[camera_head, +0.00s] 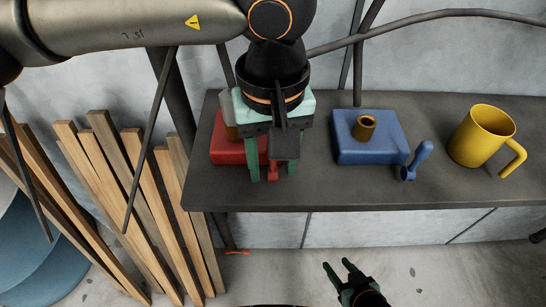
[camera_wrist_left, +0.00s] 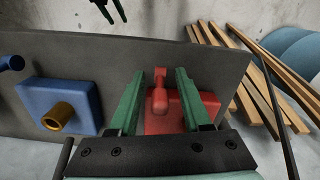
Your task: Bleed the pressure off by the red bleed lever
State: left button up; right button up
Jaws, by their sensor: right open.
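The red block (camera_head: 228,150) sits on the dark bench, mostly hidden in the head view by my left arm. Its red bleed lever (camera_head: 272,171) shows beneath the left gripper. In the left wrist view the red lever (camera_wrist_left: 159,92) stands at the edge of the red block (camera_wrist_left: 205,105). My left gripper (camera_head: 271,172) points down, open, its green fingers on either side of the lever with visible gaps; it also shows in the wrist view (camera_wrist_left: 158,95). My right gripper (camera_head: 338,268) is open and empty, low in front of the bench.
A blue block (camera_head: 350,150) with a brass fitting (camera_head: 364,127) and blue lever (camera_head: 417,160) sits right of the red one. A yellow mug (camera_head: 478,138) stands further right on the bench (camera_head: 330,195). Wooden planks (camera_head: 140,215) lean at the left.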

pick_arm(q)
grip_shut()
dwell(1.2)
